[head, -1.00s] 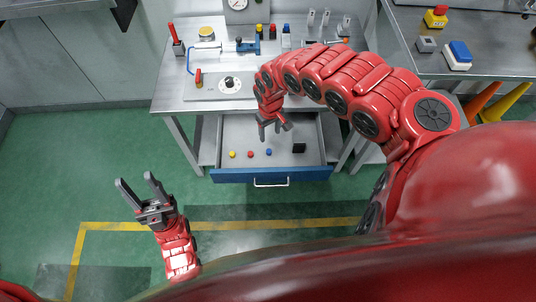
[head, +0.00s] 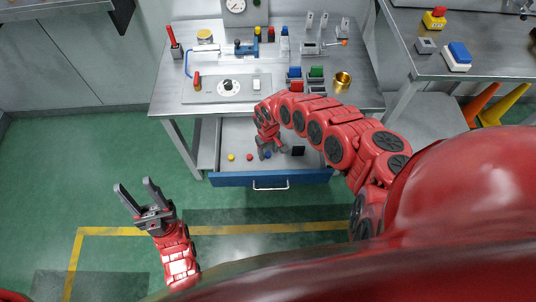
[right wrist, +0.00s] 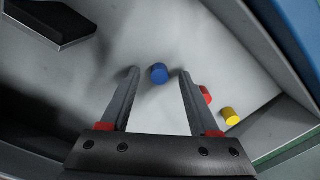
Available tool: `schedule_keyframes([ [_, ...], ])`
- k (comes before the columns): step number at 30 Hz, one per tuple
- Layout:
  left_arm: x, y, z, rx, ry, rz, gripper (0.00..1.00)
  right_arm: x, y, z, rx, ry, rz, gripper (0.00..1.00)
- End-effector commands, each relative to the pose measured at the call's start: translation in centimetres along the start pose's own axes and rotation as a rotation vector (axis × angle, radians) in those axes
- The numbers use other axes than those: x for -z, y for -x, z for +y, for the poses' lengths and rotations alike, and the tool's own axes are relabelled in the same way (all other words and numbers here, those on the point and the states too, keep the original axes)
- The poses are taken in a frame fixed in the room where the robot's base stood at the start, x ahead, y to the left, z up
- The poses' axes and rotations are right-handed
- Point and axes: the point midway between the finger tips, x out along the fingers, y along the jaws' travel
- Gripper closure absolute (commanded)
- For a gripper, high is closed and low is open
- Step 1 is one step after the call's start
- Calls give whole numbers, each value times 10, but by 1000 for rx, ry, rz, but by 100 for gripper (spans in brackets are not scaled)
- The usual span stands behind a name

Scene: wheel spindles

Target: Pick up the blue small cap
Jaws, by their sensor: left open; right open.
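The blue small cap (right wrist: 159,73) lies on the drawer floor, between and just beyond the fingertips of my open right gripper (right wrist: 158,74) in the right wrist view. In the head view the cap (head: 267,155) sits at the tips of my right gripper (head: 267,154), which reaches down into the open drawer (head: 235,133). A red cap (right wrist: 206,95) lies beside the right-hand finger, partly hidden by it. A yellow cap (right wrist: 231,116) lies farther right. My left gripper (head: 139,197) is open and empty above the floor.
A black block (head: 298,150) lies in the drawer right of the caps. The drawer's blue front (head: 228,180) and side walls bound the space. The workbench (head: 165,92) above holds switches, a dial and a brass cup (head: 342,82).

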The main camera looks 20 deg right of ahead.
Motion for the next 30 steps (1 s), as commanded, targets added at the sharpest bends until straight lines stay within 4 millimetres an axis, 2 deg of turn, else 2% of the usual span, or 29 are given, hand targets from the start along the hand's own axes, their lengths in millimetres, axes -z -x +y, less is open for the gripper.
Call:
schedule_keyframes([
  [3, 0, 0, 0, 0, 0, 0, 50, 0, -6, 0, 0, -1, 0, 38],
  [11, 0, 0, 0, 0, 0, 0, 50, 0, -7, 1, -2, 0, 0, 38],
  [21, 0, 0, 0, 0, 0, 0, 50, 0, -7, 1, -2, -1, 0, 99],
  [30, 0, 0, 0, 0, 0, 0, 50, 0, -7, 1, -1, 0, 0, 100],
])
